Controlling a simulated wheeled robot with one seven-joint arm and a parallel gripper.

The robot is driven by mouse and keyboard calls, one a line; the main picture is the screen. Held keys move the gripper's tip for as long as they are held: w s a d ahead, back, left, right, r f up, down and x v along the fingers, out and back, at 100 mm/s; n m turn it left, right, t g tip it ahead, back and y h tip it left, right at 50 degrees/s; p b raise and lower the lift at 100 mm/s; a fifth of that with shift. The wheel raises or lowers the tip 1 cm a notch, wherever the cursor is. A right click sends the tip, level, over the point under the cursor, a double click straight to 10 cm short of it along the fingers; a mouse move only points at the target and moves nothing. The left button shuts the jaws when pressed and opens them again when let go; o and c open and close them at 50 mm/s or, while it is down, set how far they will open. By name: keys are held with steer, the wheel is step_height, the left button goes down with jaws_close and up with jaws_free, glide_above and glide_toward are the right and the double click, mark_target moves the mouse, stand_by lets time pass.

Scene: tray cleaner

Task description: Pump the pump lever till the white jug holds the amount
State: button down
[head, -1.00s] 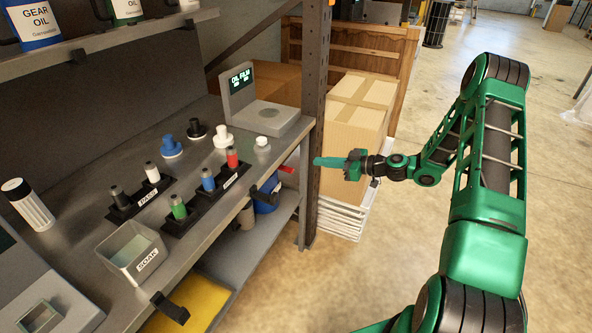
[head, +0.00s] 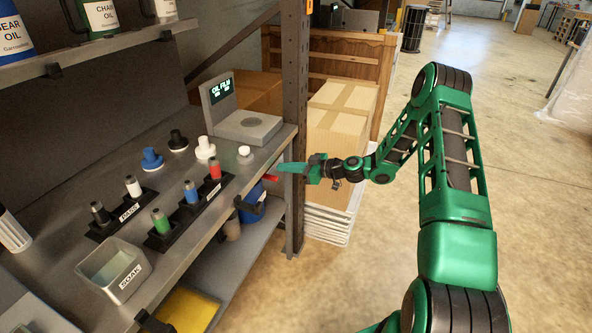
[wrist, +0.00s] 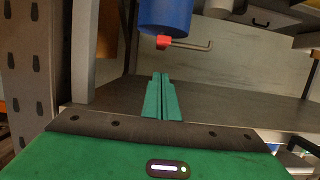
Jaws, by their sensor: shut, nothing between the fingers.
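In the wrist view, a red block (wrist: 163,42) with a thin bent metal rod (wrist: 195,46) sits at the lower end of a blue drum (wrist: 165,16). In the head view, the blue drum (head: 252,206) is below the bench edge, and a red piece (head: 271,178) shows near my fingertips. I cannot tell which part is the pump lever. A pale cup-like vessel (head: 231,230), possibly the white jug, stands on the lower shelf; its contents are hidden. My green gripper (head: 282,168) is shut and empty, pointing left beside the rack post. Its closed fingers (wrist: 160,98) point toward the drum, apart from it.
The rack post (head: 295,130) stands close beside my gripper. The bench carries a display scale (head: 250,127), several bottles in black holders, and a SOAK bin (head: 113,270). Cardboard boxes (head: 340,120) are stacked behind my gripper. The floor on the right is open.

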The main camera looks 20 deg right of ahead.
steer(key=f, duration=0.1)
steer(key=w+a+f, duration=0.1)
steer(key=f, duration=0.2)
steer(key=shift+w+a+f, duration=0.15)
steer(key=shift+f, duration=0.05)
